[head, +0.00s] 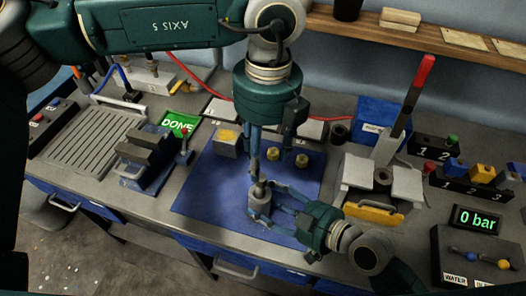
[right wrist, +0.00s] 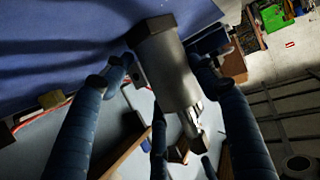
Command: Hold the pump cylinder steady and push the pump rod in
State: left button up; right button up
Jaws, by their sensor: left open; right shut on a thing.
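The pump cylinder (head: 259,207) is a grey metal body standing upright on the blue mat (head: 200,190). Its pump rod (head: 259,187) sticks out of the top. My right gripper (head: 264,202) is shut around the cylinder from the right side. In the right wrist view the cylinder (right wrist: 172,75) sits between the blue fingers, with the rod (right wrist: 190,122) pointing toward the lower edge. My left gripper (head: 268,166) points down, open, just above the rod. Whether a finger touches the rod I cannot tell.
A grey block with a yellow top (head: 227,140) and brass fittings (head: 273,154) lie on the mat behind. A vise (head: 145,155) stands to the left. A red-handled lever (head: 410,95) and a "0 bar" display (head: 477,219) are at the right. The mat's left part is clear.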

jog(key=shift+s+f, duration=0.15)
jog(key=shift+f, duration=0.15)
jog(key=o, duration=1.7)
jog(key=shift+c, duration=0.2)
jog(key=o, duration=0.4)
jog(key=shift+c, duration=0.2)
pick_arm(q)
jog(key=shift+w+a, duration=0.1)
pick_arm(e)
jog(key=shift+a+r, duration=0.1)
jog(key=shift+r, duration=0.1)
